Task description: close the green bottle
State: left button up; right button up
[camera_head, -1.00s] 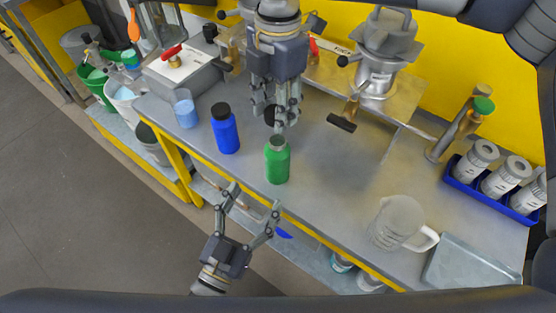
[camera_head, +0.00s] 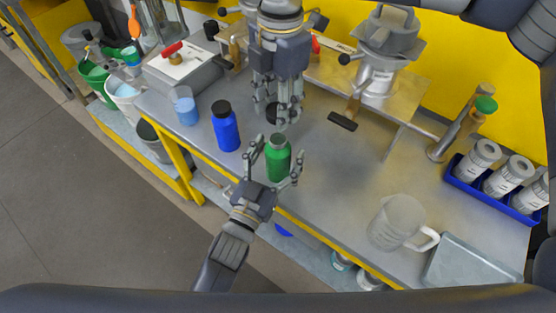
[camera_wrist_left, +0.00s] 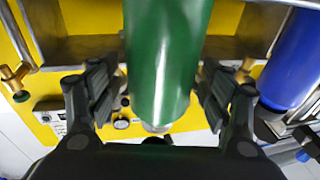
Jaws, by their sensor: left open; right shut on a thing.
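The green bottle (camera_head: 278,165) stands upright on the metal bench near its front edge, its open neck showing a greyish rim. My left gripper (camera_head: 276,158) is open, with one finger on each side of the bottle. In the left wrist view the green bottle (camera_wrist_left: 165,60) is between the two open fingers (camera_wrist_left: 160,95), with small gaps beside it. My right gripper (camera_head: 280,112) points down just above and behind the bottle. It is shut on a black cap (camera_head: 275,115), partly hidden by the fingers and apart from the bottle.
A blue bottle (camera_head: 225,130) with a black cap stands left of the green one, near a beaker (camera_head: 184,108) of blue liquid. A clear jug (camera_head: 395,225) and a blue tray rack (camera_head: 462,178) are at the right. The bench between bottle and jug is clear.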

pick_arm(q)
jog(key=shift+c, duration=0.3)
jog(key=c, duration=1.6)
pick_arm(e)
send_over(277, 133)
jog(key=s, duration=0.2)
jog(key=shift+w+f, duration=0.1)
jog(key=shift+f, duration=2.4)
jog(key=shift+f, duration=0.9)
jog(key=shift+f, duration=0.55)
pick_arm(q)
grip_shut()
pick_arm(e)
jog(key=m, duration=0.5)
jog(key=shift+w+m, duration=0.1)
jog(key=shift+m, duration=0.2)
jog(key=m, duration=0.4)
